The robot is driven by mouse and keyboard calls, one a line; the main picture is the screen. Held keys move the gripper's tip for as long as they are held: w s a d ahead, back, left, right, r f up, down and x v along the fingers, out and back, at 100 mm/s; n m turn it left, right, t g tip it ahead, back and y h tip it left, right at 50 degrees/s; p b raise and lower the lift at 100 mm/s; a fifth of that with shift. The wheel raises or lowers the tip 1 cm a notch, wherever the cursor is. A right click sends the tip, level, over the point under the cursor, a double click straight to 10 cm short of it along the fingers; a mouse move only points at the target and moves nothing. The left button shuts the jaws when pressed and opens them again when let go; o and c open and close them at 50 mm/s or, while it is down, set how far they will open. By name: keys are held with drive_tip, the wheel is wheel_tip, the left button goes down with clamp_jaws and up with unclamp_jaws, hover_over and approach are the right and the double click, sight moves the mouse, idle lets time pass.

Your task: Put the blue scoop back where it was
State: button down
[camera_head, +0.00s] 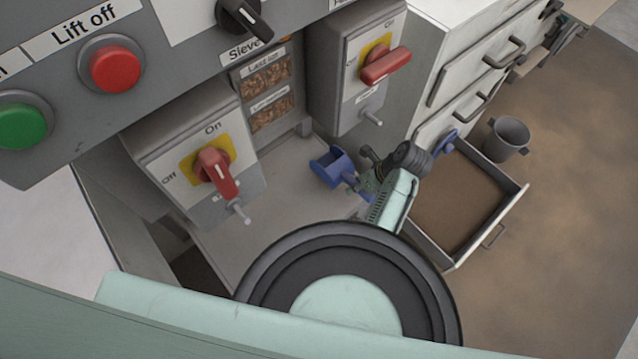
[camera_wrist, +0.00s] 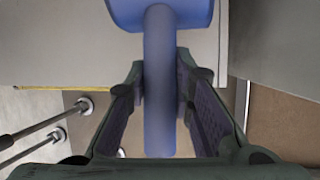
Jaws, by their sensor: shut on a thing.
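The blue scoop (camera_head: 333,168) is in my gripper (camera_head: 362,184), above the grey work surface between the two switch boxes. In the wrist view, the scoop's handle (camera_wrist: 160,95) runs between the two dark finger pads of my gripper (camera_wrist: 161,88), and its bowl end is at the top edge. My gripper is shut on the handle. In the head view, the scoop's bowl points left, away from the fingers. Whether the scoop touches the surface beneath it is hard to tell.
An open drawer (camera_head: 514,194) with a brown inside stands right of my arm, with a grey bucket (camera_head: 508,138) beyond it. Switch boxes with red handles (camera_head: 217,173) and (camera_head: 386,66) flank the grey surface (camera_head: 270,215). Metal rods (camera_wrist: 37,128) show at lower left in the wrist view.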

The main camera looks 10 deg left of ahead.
drive_tip(key=a, duration=0.3)
drive_tip(key=s+a+p, duration=0.1)
drive_tip(key=a, duration=0.4)
drive_tip(key=shift+s+a+f+p, duration=0.2)
drive_tip(key=shift+a+f+p, duration=0.15)
drive_tip(key=shift+f, duration=0.05)
drive_tip(key=shift+s+a, duration=0.1)
drive_tip(key=shift+a, duration=0.5)
wheel_tip(320, 180, down, 4)
drive_tip(key=shift+d+r+p, duration=0.15)
drive_tip(key=shift+p, duration=0.2)
drive_tip(key=c, duration=1.4)
unclamp_jaws()
drive_tip(key=v, duration=1.2)
drive_tip(key=shift+b, duration=0.35)
